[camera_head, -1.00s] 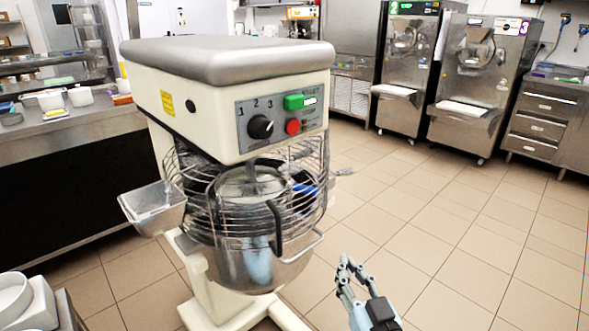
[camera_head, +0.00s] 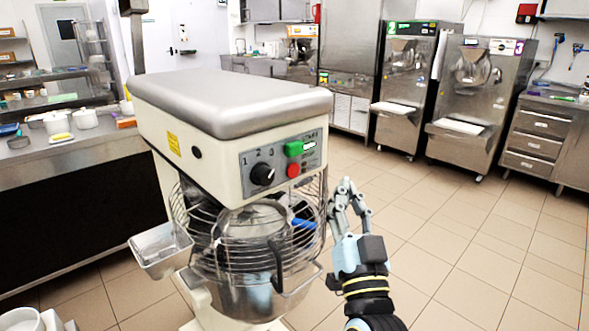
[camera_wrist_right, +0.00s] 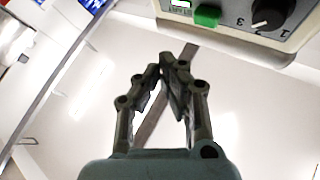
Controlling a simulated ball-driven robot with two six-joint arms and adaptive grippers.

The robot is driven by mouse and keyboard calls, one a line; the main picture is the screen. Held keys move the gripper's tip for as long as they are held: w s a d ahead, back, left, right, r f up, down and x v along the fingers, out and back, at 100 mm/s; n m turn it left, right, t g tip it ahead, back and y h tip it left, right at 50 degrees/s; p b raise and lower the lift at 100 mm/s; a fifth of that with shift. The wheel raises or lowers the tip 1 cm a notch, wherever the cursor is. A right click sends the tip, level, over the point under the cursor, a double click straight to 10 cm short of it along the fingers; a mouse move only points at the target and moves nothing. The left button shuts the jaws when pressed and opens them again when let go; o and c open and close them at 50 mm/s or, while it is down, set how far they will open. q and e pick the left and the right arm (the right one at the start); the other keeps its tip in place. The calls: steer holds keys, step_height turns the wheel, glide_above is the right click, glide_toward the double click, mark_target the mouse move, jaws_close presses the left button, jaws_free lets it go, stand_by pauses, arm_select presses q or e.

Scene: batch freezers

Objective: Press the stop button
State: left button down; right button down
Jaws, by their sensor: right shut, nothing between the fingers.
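The red stop button (camera_head: 293,170) is on the control panel of the cream mixer, just below the green start button (camera_head: 294,148) and right of the black dial (camera_head: 262,174). My right gripper (camera_head: 347,184) is shut and empty, to the right of the mixer and a little lower than the red button, apart from the panel. In the right wrist view the shut fingers (camera_wrist_right: 174,62) point up toward the panel's edge. There the green button (camera_wrist_right: 207,16) and dial (camera_wrist_right: 280,14) show upside down. I cannot see the red button in that view. My left gripper is not in view.
The mixer's wire guard (camera_head: 300,230) and bowl stand below the panel. A metal chute (camera_head: 160,250) juts out at its left. Freezers (camera_head: 472,100) line the back right. The tiled floor (camera_head: 450,240) right of the mixer is clear.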

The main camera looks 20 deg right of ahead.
mark_target(293, 170)
steer(key=w+a+b, duration=0.3)
steer(key=w+b, duration=0.1)
steer(key=w, duration=0.4)
steer(key=shift+w, duration=0.15)
stand_by(1.5)
steer(key=shift+w+a, duration=0.15)
steer(key=shift+w, duration=0.25)
steer(key=shift+w+a+b, duration=0.2)
steer(key=shift+w+b, duration=0.2)
stand_by(0.6)
stand_by(0.3)
steer(key=shift+s+d+p, duration=0.35)
steer(key=shift+s+p, duration=0.15)
steer(key=shift+s, duration=0.3)
